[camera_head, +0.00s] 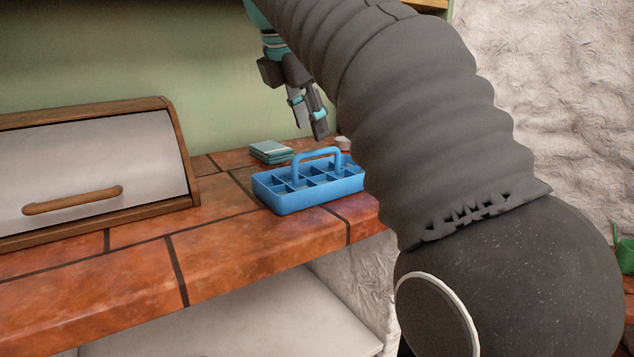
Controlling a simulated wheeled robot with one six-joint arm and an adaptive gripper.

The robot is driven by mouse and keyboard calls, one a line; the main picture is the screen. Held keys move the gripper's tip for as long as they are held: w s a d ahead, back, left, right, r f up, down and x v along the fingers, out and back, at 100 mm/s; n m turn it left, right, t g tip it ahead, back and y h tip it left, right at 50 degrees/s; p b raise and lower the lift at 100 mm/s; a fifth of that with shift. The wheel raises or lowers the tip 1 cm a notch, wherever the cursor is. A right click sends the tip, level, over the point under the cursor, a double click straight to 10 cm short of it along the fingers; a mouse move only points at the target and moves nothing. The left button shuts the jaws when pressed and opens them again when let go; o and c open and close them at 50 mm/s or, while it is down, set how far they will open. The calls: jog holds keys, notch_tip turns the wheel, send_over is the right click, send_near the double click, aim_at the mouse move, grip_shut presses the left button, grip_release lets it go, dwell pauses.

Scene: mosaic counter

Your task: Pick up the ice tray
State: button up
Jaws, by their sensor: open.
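The blue ice tray (297,200) has several square compartments and an arched handle. It sits flat on the tiled counter, close to its front edge near the right end. My gripper (309,137) hangs above and behind the tray, fingers pointing down. It is open and empty, apart from the tray. My dark ribbed arm covers the area right of the tray and may hide a little of its right end.
A bread box (95,170) with a wooden handle stands at the left. Teal coasters (271,151) lie behind the tray. The counter (130,275) is bare in front of the bread box.

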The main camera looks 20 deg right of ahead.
aim_at(315, 153)
jog(key=shift+a+b+x, duration=0.2)
jog(key=shift+b+x, duration=0.2)
jog(key=shift+x, duration=1.35)
jog(key=shift+a+b+x, duration=0.15)
jog(key=shift+b+x, duration=0.25)
jog(key=shift+x, duration=1.3)
jog(key=shift+f, duration=0.1)
grip_shut()
